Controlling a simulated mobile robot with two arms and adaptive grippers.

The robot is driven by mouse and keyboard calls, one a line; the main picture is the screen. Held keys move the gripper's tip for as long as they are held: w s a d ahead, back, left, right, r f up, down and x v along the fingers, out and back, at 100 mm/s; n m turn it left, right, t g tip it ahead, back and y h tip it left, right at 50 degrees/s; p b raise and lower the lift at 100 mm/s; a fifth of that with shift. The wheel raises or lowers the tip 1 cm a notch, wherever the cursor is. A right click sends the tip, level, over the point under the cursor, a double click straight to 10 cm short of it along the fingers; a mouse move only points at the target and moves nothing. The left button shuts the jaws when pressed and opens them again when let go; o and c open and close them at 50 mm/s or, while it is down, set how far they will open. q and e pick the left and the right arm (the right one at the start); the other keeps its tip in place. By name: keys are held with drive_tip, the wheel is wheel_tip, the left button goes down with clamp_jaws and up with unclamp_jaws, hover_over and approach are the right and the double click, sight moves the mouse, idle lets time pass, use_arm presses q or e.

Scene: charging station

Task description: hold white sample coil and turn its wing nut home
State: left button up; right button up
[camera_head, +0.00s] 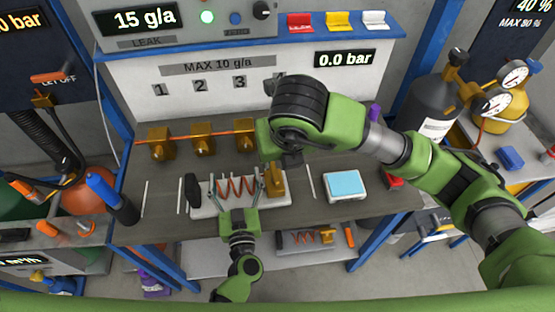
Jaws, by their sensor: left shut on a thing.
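The white sample coil (203,209) lies on the grey bench, a white base with a copper spiral, a black end piece (192,190) at left and a brass fitting (275,184) at right. My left gripper (238,188) comes from the front, its two fingers spread along the coil and shut on it. My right gripper (286,158) hangs from its wrist just above and behind the brass fitting. Its fingertips are hidden, so contact and opening cannot be told. I cannot make out the wing nut clearly.
Brass valves (203,139) on a copper pipe stand along the back of the bench. A white scale (345,186) with a blue top is to the right. A blue-handled tool (110,196) is at left. A lower shelf holds another coil (299,239). Gas bottles (434,108) stand at right.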

idle(0.3)
use_arm(q)
drive_tip(key=o, duration=1.4)
